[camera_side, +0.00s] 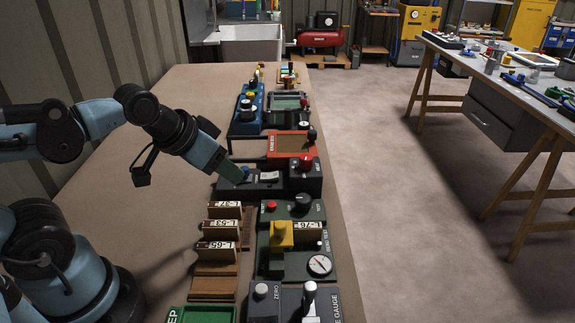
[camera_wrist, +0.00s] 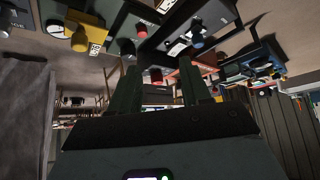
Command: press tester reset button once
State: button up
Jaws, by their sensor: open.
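A green unit with a round gauge (camera_side: 320,264) has a red button (camera_side: 271,206) and a black knob (camera_side: 303,201) at its far end. The red button also shows in the wrist view (camera_wrist: 142,30). Beyond it is a black unit (camera_side: 231,190) with a blue button (camera_side: 245,171), a white rocker switch (camera_side: 269,176) and a red knob (camera_side: 306,163).
A yellow clamp-like part (camera_side: 281,234) stands up from the green unit. Numbered blocks (camera_side: 222,228) stand in a rack to its left. An orange-red framed unit (camera_side: 290,145) and a blue unit (camera_side: 245,122) are farther back. Bare bench (camera_side: 150,180) lies to the left.

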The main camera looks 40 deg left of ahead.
jog(key=shift+w+d+r+m, duration=0.1)
jog(key=shift+w+m, duration=0.2)
jog(key=c, duration=0.4)
jog(key=w+m+g, duration=0.1)
jog(key=w+d+m+g, duration=0.1)
jog(key=w+m+g, duration=0.1)
jog(key=shift+w+d+m, duration=0.15)
jog(key=shift+w+m, duration=0.15)
grip_shut()
jog(key=shift+w+d+f+m+g, duration=0.3)
jog(key=shift+w+f+m+g, duration=0.3)
jog(key=shift+w+m+g, duration=0.15)
jog(key=shift+w+d+f+m+g, duration=0.35)
jog(key=shift+w+f+m+g, duration=0.25)
jog(key=shift+w+m, duration=0.2)
jog(key=shift+w+d+f+m+g, duration=0.3)
jog(key=shift+w+f+m+g, duration=0.25)
jog(key=shift+w+m+g, duration=0.25)
